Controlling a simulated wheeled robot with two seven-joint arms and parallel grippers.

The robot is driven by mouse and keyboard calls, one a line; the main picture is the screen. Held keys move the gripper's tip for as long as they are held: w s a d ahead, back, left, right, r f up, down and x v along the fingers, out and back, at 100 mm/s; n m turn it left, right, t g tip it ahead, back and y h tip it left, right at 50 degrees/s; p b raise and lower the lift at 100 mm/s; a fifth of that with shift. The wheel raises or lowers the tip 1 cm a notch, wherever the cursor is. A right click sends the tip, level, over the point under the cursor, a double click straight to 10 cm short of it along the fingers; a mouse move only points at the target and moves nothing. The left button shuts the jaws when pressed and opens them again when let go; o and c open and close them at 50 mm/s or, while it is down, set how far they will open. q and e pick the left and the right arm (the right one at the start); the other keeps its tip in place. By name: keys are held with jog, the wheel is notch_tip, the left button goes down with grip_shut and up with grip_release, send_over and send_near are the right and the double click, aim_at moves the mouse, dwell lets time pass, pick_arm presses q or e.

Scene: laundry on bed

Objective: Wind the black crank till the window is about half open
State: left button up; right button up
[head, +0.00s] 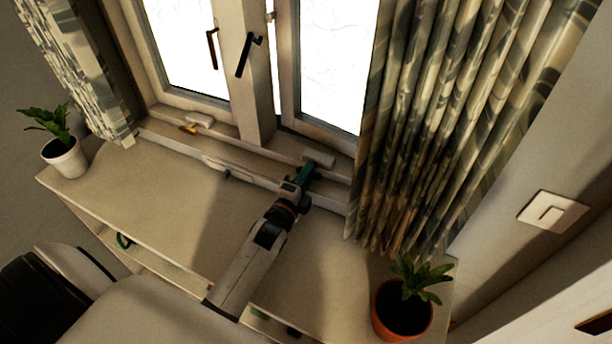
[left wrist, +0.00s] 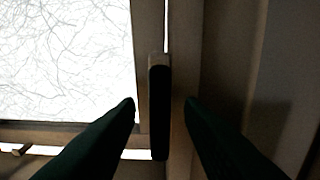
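The window (head: 335,60) has pale frames around bright panes. A black crank handle (head: 247,55) slants on the middle post, and a dark reddish handle (head: 212,48) hangs on the left sash. A narrow bright gap shows beside the post; I cannot tell how far any sash is open. My left gripper (head: 305,174) is low over the sill, below the handles in the head view. In the left wrist view its dark green fingers (left wrist: 160,104) are apart, with an upright black bar (left wrist: 159,125), apparently the crank, between them in the picture. I see no grip on it. My right gripper is out of view.
Patterned curtains (head: 465,110) hang at the right, close to my left gripper, and at the far left (head: 75,65). Potted plants stand at the left (head: 66,160) and front right (head: 402,308) of the cabinet top (head: 165,195). Small items lie on the sill.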

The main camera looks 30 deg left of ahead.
pick_arm(q)
grip_shut()
jog(key=shift+n, duration=0.4)
jog(key=n+p, duration=0.1)
jog(key=n, duration=0.2)
jog(key=shift+n, duration=0.3)
jog(key=n+p, duration=0.1)
jog(key=n, duration=0.3)
jog(key=shift+n, duration=0.3)
jog(key=n, duration=0.4)
jog(key=shift+p, duration=0.35)
jog(key=n, duration=0.4)
jog(key=shift+n, duration=0.3)
jog(key=shift+f, duration=0.1)
